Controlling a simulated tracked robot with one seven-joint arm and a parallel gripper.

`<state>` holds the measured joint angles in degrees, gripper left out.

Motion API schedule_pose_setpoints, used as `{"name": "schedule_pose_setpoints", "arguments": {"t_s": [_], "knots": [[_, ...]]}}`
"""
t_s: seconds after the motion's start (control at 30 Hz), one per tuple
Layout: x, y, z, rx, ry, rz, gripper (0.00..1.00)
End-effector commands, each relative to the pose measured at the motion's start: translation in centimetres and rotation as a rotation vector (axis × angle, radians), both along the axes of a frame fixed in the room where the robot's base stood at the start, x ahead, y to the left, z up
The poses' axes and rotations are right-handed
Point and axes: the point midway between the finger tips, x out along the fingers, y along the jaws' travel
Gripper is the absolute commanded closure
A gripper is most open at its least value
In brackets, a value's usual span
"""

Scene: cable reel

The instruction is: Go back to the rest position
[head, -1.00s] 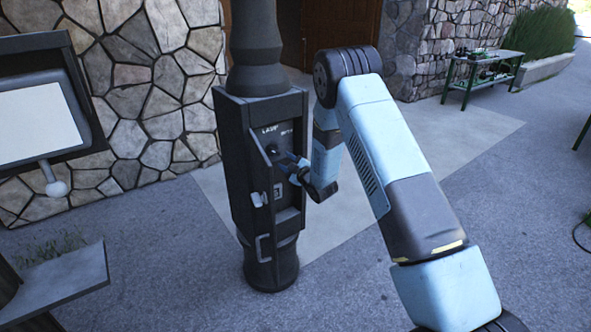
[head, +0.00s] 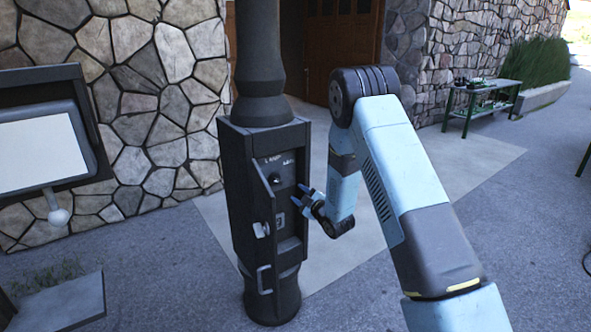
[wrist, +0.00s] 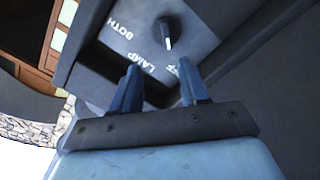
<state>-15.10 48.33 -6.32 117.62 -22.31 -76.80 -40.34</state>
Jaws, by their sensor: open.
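My gripper (head: 304,197) is open and empty in front of the black lamp post box (head: 240,190), just right of its open front. In the wrist view, my gripper (wrist: 165,90) shows two blue fingers spread apart. Beyond the fingertips is a dark rotary knob (wrist: 168,32) with a pale pointer, on a panel lettered BOTH, LAMP and a partly hidden word ending in FF. The fingers appear apart from the knob. In the head view the knob (head: 275,180) sits in the upper part of the box opening.
The box's narrow door (head: 262,220) stands open at the left of the opening. A white-faced panel (head: 45,150) stands at the left. A stone wall (head: 150,120) is behind. A green-legged table (head: 480,100) is far right. Paved ground is open right of the post.

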Motion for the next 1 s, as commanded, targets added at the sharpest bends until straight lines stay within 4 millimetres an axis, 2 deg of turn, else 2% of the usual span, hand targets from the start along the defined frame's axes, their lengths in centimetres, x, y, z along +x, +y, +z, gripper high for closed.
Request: {"name": "schedule_pose_setpoints", "arguments": {"t_s": [0.03,0.2,0.47,0.77,1.0], "knots": [[0.2,-0.5,1.4,0.001,0.011,-0.016,0.55],[0.5,-2.6,5.9,0.002,0.096,-0.094,0.55],[-0.8,-6.3,12.3,0.022,0.236,-0.22,0.55],[-4.9,-10.6,18.9,0.073,0.398,-0.366,0.55],[-9.8,-13.8,23.2,0.128,0.528,-0.48,0.55]]}}
